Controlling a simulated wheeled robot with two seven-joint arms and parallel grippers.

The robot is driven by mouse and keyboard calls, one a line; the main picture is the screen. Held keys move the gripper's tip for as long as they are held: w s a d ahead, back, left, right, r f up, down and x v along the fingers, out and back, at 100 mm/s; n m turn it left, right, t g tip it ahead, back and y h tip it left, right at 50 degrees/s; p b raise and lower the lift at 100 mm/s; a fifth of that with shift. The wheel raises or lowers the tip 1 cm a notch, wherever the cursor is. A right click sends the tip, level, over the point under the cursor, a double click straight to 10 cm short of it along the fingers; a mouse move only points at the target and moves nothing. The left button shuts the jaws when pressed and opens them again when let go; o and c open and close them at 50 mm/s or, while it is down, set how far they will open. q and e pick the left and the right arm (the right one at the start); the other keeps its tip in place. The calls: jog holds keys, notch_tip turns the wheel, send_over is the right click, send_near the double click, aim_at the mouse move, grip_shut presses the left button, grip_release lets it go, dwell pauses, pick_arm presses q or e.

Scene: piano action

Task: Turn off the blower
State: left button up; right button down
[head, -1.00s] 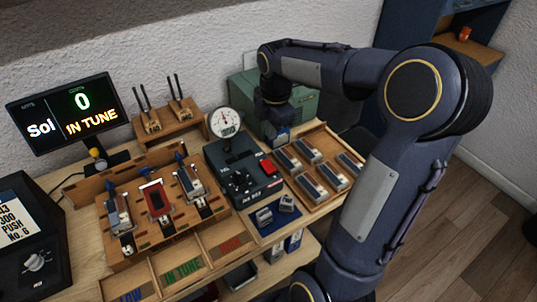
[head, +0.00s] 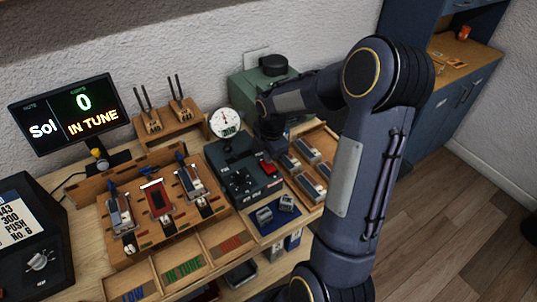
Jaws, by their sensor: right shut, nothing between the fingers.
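A dark box with a round dial gauge (head: 226,122), knobs and a red switch (head: 268,169) stands in the middle of the bench. A green box (head: 262,84) with a black round cap stands behind it by the wall. I cannot tell from labels which is the blower. My right gripper (head: 271,140) points down just behind the red switch, near the dark box's back right corner. It is shut and empty. Its fingertips are small and partly hidden, so I cannot tell whether they touch anything. My left gripper is out of view.
A screen (head: 70,113) reads "Sol", 0 and "IN TUNE". A wooden rack (head: 150,232) with several reed pieces stands left of the dark box. A wooden tray (head: 326,143) of grey blocks lies right. A blue mat (head: 279,222) holds two small blocks. A wall outlet is behind.

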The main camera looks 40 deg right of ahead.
jog(key=shift+f, duration=0.3)
jog(key=shift+s+a, duration=0.1)
jog(key=shift+s, duration=0.75)
jog(key=shift+w+r, duration=0.1)
jog(key=shift+r, duration=0.1)
